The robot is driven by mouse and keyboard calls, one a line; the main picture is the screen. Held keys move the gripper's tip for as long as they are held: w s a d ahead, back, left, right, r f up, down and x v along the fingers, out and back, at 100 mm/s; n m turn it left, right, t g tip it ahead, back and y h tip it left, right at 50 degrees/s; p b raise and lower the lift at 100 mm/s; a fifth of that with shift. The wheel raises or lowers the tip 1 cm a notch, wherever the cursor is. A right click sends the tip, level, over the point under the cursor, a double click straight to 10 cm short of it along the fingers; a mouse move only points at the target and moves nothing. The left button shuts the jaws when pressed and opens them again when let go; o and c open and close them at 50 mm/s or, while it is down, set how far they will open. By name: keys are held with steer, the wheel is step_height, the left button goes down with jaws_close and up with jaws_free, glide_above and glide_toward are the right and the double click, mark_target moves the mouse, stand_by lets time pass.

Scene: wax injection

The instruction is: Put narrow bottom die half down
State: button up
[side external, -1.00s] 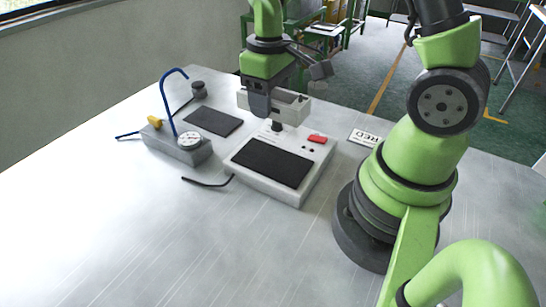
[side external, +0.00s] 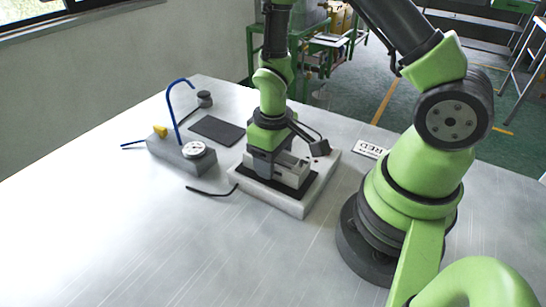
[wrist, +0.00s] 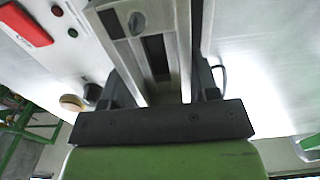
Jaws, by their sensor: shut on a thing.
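The narrow bottom die half (side external: 292,172) is a light grey block with a recess along its top. My gripper (side external: 268,172) is shut on it and points down over the wax injection machine (side external: 297,208). The die half is low over the black pad (side external: 309,189) on top of the machine and looks to be at its surface; I cannot tell whether it fully rests there. In the wrist view the die half (wrist: 183,42) lies between the dark fingers of my gripper (wrist: 162,88). Its underside is hidden.
A grey block with a dial gauge (side external: 181,152) and a blue hose (side external: 168,105) stands left of the machine. A dark mat (side external: 217,131) lies behind it. The front of the table is clear.

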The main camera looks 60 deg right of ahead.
steer(key=shift+f, duration=0.15)
steer(key=o, duration=1.2)
step_height(320, 180, up, 20)
steer(key=s+a+m+t, duration=0.1)
steer(key=s+m+t, duration=0.1)
steer(key=s+t, duration=0.1)
steer(key=s+a+r+m+t+y, duration=0.2)
steer(key=s+a+r+t, duration=0.1)
steer(key=s+r, duration=0.3)
steer(key=shift+s+r+t, duration=0.25)
steer(key=shift+s+t, duration=0.25)
steer(key=shift+t, duration=0.1)
